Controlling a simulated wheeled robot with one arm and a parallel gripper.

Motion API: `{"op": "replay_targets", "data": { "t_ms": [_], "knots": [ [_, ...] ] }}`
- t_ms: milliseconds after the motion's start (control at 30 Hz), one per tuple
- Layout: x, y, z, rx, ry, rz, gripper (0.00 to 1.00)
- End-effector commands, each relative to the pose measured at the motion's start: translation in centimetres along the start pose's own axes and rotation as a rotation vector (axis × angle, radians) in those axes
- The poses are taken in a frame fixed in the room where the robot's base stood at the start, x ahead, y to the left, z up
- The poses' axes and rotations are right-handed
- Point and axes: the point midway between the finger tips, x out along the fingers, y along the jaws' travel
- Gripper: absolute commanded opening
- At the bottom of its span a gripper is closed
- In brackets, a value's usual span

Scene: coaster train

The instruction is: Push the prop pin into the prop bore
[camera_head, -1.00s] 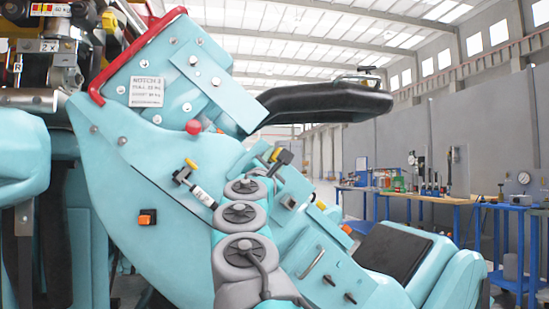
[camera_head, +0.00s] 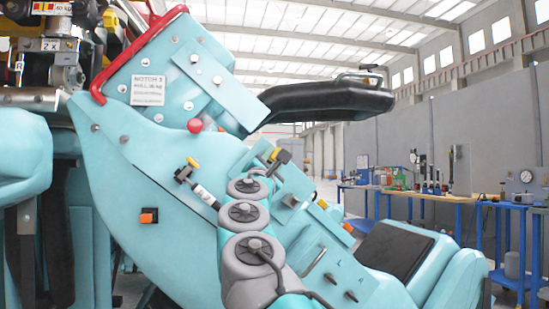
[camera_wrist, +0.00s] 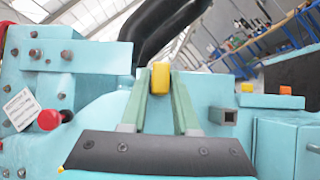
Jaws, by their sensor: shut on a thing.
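My gripper (camera_wrist: 166,88) is shut on a yellow block-like part, which I take to be the head of the prop pin (camera_wrist: 160,77). The yellow part stands between the tips of the two green fingers. In the head view the yellow part (camera_head: 275,154) shows beside a dark block, just beyond the end of my arm and in front of the teal car body. The rest of the pin is hidden. I cannot tell which opening is the prop bore, or whether the pin is in it.
The teal car (camera_head: 150,200) fills the left and middle. A red knob (camera_head: 195,125), a second yellow-topped fitting (camera_head: 192,163) and an orange button (camera_head: 148,216) sit on its panel. A black padded part (camera_head: 325,98) juts out above my gripper. Blue workbenches (camera_head: 430,196) stand behind, at right.

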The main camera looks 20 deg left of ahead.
Motion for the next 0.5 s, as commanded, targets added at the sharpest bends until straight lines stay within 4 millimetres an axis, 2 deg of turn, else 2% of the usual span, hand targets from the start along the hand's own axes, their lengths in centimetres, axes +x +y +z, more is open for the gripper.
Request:
{"op": "replay_targets", "data": {
  "t_ms": [500],
  "knots": [
    [0.94, 0.09, -0.49, 0.006, 0.001, 0.000, 0.00]
  ]
}}
